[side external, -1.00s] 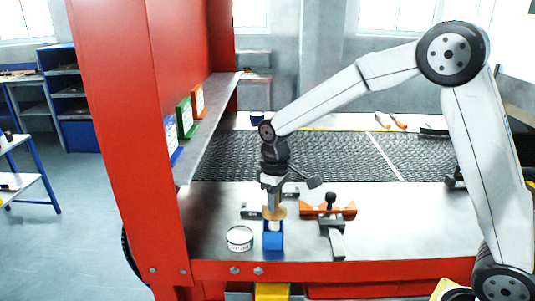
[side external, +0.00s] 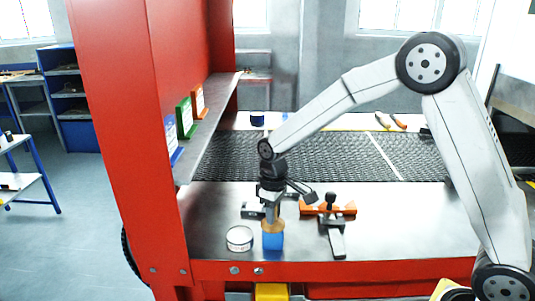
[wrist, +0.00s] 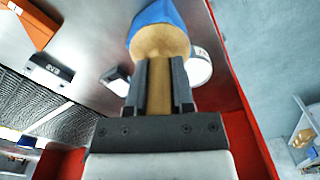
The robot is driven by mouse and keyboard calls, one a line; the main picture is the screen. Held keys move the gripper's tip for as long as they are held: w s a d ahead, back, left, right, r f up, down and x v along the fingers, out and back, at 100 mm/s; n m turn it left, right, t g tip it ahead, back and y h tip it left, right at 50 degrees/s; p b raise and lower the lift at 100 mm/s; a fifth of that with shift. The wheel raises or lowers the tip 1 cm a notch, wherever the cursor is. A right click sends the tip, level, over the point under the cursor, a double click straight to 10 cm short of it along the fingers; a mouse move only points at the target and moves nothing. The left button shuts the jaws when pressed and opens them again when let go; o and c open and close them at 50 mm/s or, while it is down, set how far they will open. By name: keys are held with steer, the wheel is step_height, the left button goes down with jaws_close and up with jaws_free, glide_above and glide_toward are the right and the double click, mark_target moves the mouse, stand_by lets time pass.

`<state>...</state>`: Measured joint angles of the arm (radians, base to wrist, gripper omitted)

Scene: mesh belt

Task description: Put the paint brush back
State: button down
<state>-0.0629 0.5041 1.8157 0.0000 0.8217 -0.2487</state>
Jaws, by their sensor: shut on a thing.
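The paint brush (wrist: 158,92) has a tan wooden handle with a wide rounded tan part; it also shows in the side view (side external: 272,226). My gripper (wrist: 160,68) is shut on the handle, one dark finger on each side; it also shows in the side view (side external: 270,211).
A round white tin (side external: 239,238) stands close left of the holder. An orange tool (side external: 346,209) and a dark clamp-like tool (side external: 336,241) lie to the right. The mesh belt (side external: 330,153) runs behind. A red post (side external: 120,130) and shelf stand left.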

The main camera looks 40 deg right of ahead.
steer(key=shift+c, duration=2.4)
jaws_free()
step_height(320, 180, up, 13)
steer(key=shift+f, duration=0.2)
steer(key=s+d+f+m+t, duration=0.2)
steer(key=s+f+m, duration=0.1)
steer(key=s+f, duration=0.9)
steer(key=s, duration=0.4)
steer(key=shift+s+d+f+m+t, duration=0.3)
steer(key=shift+s+d+f, duration=0.05)
steer(key=shift+d, duration=0.05)
